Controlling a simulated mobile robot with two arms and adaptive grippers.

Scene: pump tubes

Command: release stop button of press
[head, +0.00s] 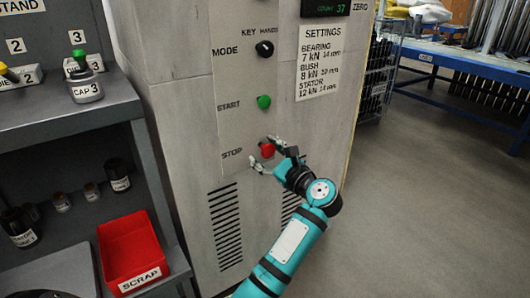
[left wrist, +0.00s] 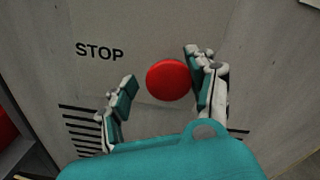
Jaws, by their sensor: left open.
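The red stop button (head: 267,149) is on the grey front panel of the press (head: 185,130), to the right of the word STOP. My left gripper (head: 265,156) is at the button, with its fingers spread on either side of it. In the left wrist view the red stop button (left wrist: 169,80) lies between and a little beyond the two open fingertips of my left gripper (left wrist: 160,82). The right finger is close to the button's edge; I cannot tell whether it touches. A gap shows at the left finger. My right gripper is not in view.
Above are a green start button (head: 263,102) and a black mode knob (head: 264,48). A settings sheet (head: 318,62) is at their right. A shelf with jars and a red scrap bin (head: 137,250) stands at the left. The floor at the right (head: 430,200) is clear.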

